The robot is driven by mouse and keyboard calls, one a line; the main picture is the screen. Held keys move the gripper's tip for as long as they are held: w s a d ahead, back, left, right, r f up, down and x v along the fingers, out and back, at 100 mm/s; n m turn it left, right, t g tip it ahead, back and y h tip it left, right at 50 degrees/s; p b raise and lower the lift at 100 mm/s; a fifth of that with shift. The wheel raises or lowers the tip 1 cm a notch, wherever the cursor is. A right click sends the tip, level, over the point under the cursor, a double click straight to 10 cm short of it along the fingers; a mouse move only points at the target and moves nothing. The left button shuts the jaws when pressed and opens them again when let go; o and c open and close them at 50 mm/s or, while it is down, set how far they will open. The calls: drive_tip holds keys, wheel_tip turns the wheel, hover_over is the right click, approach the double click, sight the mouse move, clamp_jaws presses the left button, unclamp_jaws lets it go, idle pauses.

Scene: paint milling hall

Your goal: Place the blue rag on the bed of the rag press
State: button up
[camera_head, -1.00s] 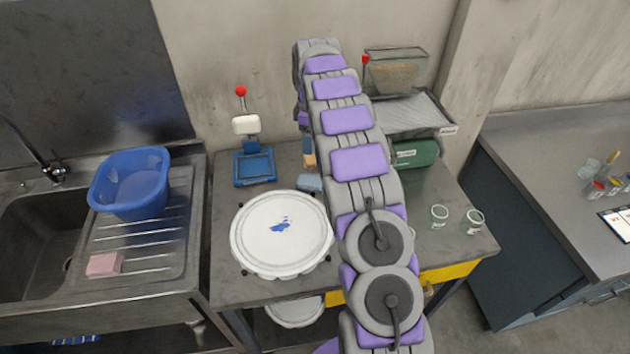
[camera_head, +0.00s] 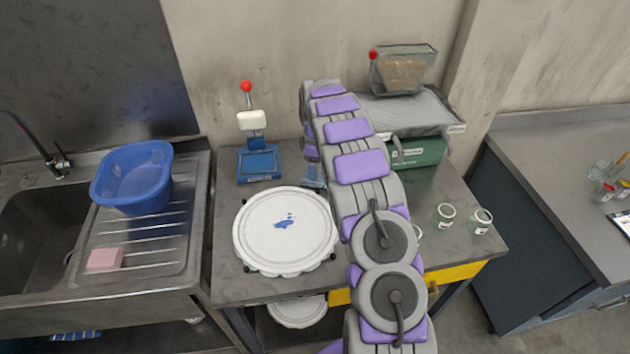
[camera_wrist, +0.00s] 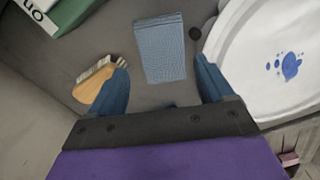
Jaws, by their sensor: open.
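The blue rag (camera_wrist: 160,48) lies flat on the bench top in the wrist view, beyond and between my fingertips. My gripper (camera_wrist: 163,64) is open, with a blue finger on either side and nothing held. In the head view, the arm hides most of the gripper and the rag area. The rag press (camera_head: 259,163) stands at the back left of the bench, with a blue base, a white block above it and a red-knobbed lever. Its blue bed (camera_head: 258,168) looks empty.
A wooden brush (camera_wrist: 94,80) lies beside my left finger. A round white lid (camera_head: 284,232) with a blue paint mark is close on the right in the wrist view. A green container (camera_head: 420,152) and glass jars (camera_head: 445,214) stand right of the arm. A sink with a blue basin (camera_head: 132,178) is left.

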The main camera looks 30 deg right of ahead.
drive_tip(key=f, duration=0.3)
drive_tip(key=f+b, duration=0.1)
drive_tip(key=shift+w+a+f, duration=0.1)
drive_tip(key=shift+a+f, duration=0.2)
drive_tip(key=shift+f, duration=0.05)
drive_tip(key=shift+r, duration=0.1)
drive_tip(key=c, duration=0.9)
drive_tip(key=shift+r+p, duration=0.45)
drive_tip(key=shift+r, duration=1.35)
drive_tip(key=s+a, duration=0.1)
drive_tip(key=s, duration=0.4)
drive_tip(key=s+a+r+p, duration=0.1)
drive_tip(key=s, duration=0.4)
drive_tip(key=s+a+p, duration=0.1)
drive_tip(key=s+a, duration=0.1)
drive_tip(key=s, duration=0.3)
drive_tip(key=shift+s+r, duration=0.2)
drive_tip(key=shift+s, duration=0.1)
